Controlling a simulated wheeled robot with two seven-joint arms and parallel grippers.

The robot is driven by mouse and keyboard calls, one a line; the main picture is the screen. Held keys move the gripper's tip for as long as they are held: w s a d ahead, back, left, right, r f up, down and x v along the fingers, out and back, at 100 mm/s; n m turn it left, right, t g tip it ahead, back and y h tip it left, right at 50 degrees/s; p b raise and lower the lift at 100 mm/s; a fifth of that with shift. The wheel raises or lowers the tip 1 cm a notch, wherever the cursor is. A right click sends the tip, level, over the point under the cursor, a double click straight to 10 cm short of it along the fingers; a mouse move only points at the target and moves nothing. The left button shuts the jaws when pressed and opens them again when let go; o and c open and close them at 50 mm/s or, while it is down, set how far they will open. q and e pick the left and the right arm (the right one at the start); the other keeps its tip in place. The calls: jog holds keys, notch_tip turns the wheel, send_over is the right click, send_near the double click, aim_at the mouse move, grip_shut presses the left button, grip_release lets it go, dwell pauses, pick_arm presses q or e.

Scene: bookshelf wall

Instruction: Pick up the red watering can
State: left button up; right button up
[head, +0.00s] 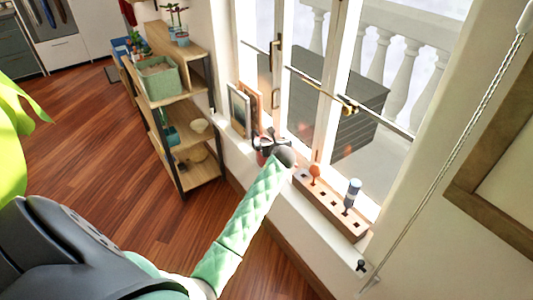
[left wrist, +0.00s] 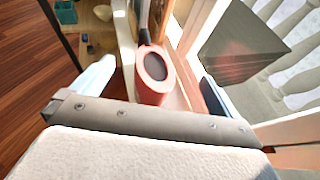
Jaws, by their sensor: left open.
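The red watering can (left wrist: 152,88) stands on the windowsill in the left wrist view, with a dark round opening facing me and a dark part reaching up from it. My left gripper (left wrist: 157,88) is open, its pale fingers on either side of the can with gaps between. In the head view, my left gripper (head: 270,143) is over the sill beside the window, and only a small reddish part of the can shows near it; the rest is hidden. My right gripper is not in view.
The window (head: 318,75) is close behind. A wooden shelf (head: 196,172) with pots stands to the left, and open floor (head: 90,150) lies beyond.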

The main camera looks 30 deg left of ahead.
pick_arm(q)
notch_tip(320, 180, down, 7)
jog(key=p, duration=0.2)
send_over(261, 160)
jog(key=w+d, duration=0.2)
notch_tip(261, 160, down, 3)
jog(key=shift+w+a+f, duration=0.1)
jog(key=shift+w+f, duration=0.15)
jog(key=shift+f, duration=0.05)
jog(key=shift+c, duration=0.4)
jog(key=shift+r, duration=0.1)
jog(key=c, duration=1.1)
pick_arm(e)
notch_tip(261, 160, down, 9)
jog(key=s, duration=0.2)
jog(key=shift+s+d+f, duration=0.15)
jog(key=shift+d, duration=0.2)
